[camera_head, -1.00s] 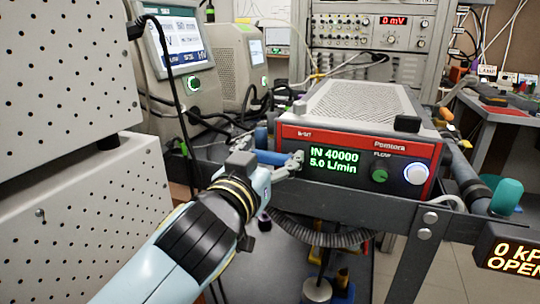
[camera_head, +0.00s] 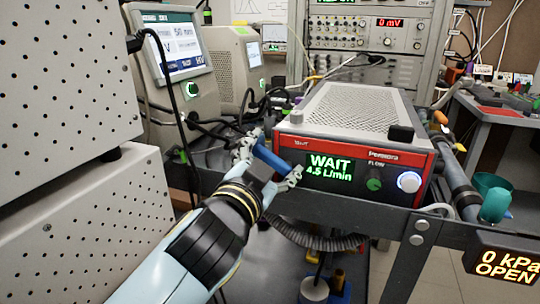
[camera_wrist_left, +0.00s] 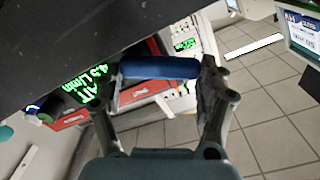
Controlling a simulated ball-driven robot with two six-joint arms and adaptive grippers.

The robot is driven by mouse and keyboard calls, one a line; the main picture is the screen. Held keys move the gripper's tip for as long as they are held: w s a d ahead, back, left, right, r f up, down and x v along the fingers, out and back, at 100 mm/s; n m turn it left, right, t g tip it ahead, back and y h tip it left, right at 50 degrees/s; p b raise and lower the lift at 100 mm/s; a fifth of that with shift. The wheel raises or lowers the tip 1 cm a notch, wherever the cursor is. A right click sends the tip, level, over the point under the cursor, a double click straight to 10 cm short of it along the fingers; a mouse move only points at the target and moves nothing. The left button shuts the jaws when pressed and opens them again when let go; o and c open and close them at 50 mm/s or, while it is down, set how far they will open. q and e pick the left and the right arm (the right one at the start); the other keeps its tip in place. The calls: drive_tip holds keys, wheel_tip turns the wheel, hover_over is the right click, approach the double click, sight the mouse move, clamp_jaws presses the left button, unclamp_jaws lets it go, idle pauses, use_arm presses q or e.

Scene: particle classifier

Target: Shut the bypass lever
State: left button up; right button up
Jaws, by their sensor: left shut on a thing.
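The blue lever handle (camera_head: 273,160) sits at the left front corner of the red-fronted instrument (camera_head: 350,165) and slants down to the right. My left gripper (camera_head: 270,161) is shut on it, with one finger on each side. In the left wrist view the blue handle (camera_wrist_left: 160,68) lies crosswise between the two fingers of my left gripper (camera_wrist_left: 165,75). The lever's pivot is hidden. The instrument's screen reads WAIT and 4.5 L/min. My right gripper is not in view.
A dark shelf edge (camera_head: 340,210) runs below the instrument. Perforated grey cabinets (camera_head: 75,220) stand close on the left. A corrugated hose hangs under the shelf.

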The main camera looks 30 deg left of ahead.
use_arm(q)
drive_tip(key=shift+d+m, duration=0.1)
drive_tip(key=shift+m, duration=0.4)
drive_tip(key=o, duration=1.2)
drive_tip(key=shift+r, duration=0.1)
